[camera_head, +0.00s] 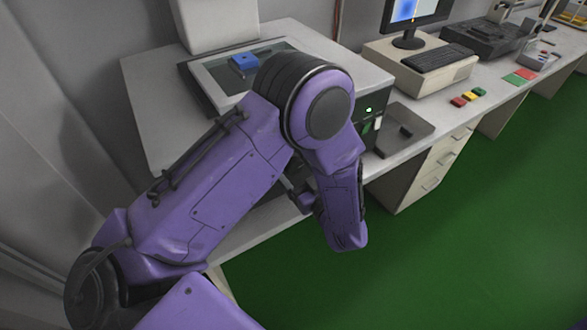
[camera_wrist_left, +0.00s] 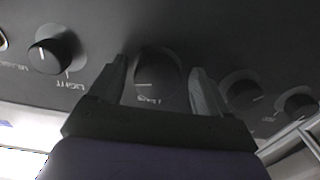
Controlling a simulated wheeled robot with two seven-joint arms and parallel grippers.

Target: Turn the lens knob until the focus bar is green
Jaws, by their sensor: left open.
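In the left wrist view, a row of dark round knobs sits on a dark panel. My left gripper (camera_wrist_left: 158,67) is open, with one finger on each side of the middle knob (camera_wrist_left: 156,84). Whether the fingers touch it I cannot tell. The label by this knob is partly hidden and hard to read, so I cannot confirm it is the lens knob. In the head view, my left gripper (camera_head: 300,192) shows only partly behind my purple forearm, low at the machine's front. A focus bar cannot be made out. My right gripper is not in view.
Another knob (camera_wrist_left: 52,55) marked LIGHT is to the left, and two more are to the right. A grey tray (camera_head: 410,118) and monitor (camera_head: 408,12) stand to the right.

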